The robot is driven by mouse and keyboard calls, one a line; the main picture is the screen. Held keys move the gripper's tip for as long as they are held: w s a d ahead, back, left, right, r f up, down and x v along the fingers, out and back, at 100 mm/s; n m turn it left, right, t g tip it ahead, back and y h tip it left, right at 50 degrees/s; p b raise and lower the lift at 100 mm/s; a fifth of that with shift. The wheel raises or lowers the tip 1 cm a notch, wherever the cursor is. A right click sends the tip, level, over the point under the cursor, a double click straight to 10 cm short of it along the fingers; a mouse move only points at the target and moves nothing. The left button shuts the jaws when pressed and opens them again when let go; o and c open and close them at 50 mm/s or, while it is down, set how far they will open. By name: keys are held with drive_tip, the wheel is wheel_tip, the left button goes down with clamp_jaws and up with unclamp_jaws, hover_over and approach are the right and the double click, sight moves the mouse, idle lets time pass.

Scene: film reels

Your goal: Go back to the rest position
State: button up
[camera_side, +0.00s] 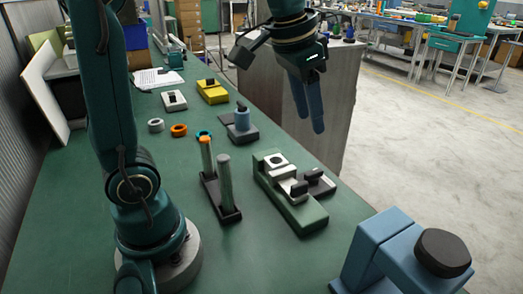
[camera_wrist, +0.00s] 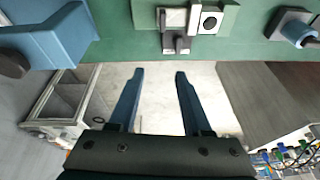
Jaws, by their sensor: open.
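My gripper (camera_side: 311,122) hangs in the air above and past the right edge of the green table (camera_side: 115,190), with its two blue fingers pointing down. In the wrist view the fingers (camera_wrist: 160,73) are apart with nothing between them; floor shows behind. A dark stand (camera_side: 228,213) with two upright posts is on the table; the left post has an orange top (camera_side: 206,140). A white ring (camera_side: 156,126), an orange ring (camera_side: 179,130) and a partly hidden blue ring (camera_side: 204,134) are on the table behind the stand.
A green fixture (camera_side: 305,217) with pale blocks sits near the table's right edge, also in the wrist view (camera_wrist: 228,17). A grey block with a blue cylinder (camera_side: 242,120), a yellow block (camera_side: 213,92) and a white block (camera_side: 174,100) stand farther back. A blue device (camera_side: 380,250) is front right.

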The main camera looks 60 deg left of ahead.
drive_tip(key=s+d+f+t, duration=0.1)
drive_tip(key=s+f, duration=0.2)
drive_tip(key=s, duration=0.3)
drive_tip(key=s+d+f+n, duration=0.1)
drive_tip(key=s+f, duration=0.1)
drive_tip(key=s, duration=0.4)
drive_tip(key=shift+s+d+f+t, duration=0.3)
drive_tip(key=shift+d+f+t, duration=0.05)
drive_tip(key=shift+f+t, duration=0.05)
